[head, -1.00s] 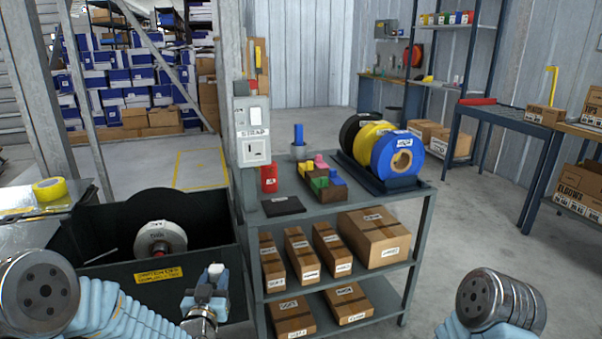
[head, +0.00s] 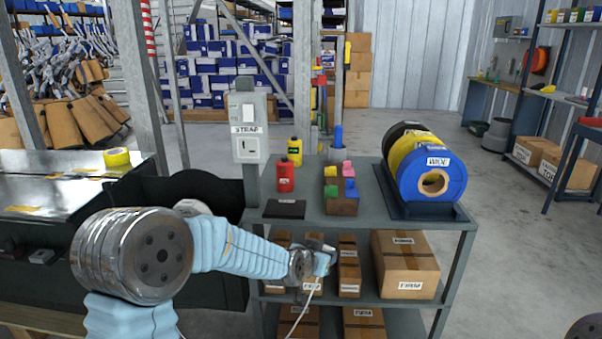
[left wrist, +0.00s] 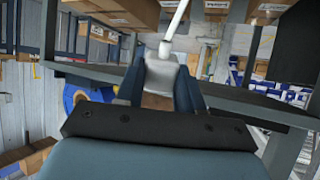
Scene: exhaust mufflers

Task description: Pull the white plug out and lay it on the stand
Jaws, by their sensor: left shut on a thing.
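My left gripper (head: 325,262) is in front of the grey stand (head: 375,222), below the level of its top. In the left wrist view my left gripper (left wrist: 160,82) is shut on the white plug (left wrist: 166,72), with a finger on each side. A white cord (left wrist: 178,22) runs away from the plug, and the cord (head: 301,315) hangs below the gripper in the head view. The plug itself is hard to make out there. The socket box marked STRAP (head: 248,146) on the post has no plug in it. My right gripper is out of view.
On the stand's top are a black pad (head: 284,209), a red bottle (head: 286,177), a yellow bottle (head: 295,151), a block of coloured pieces (head: 341,200) and large rolls (head: 432,178). Boxes (head: 405,263) fill the shelves below. The top's front edge is partly clear.

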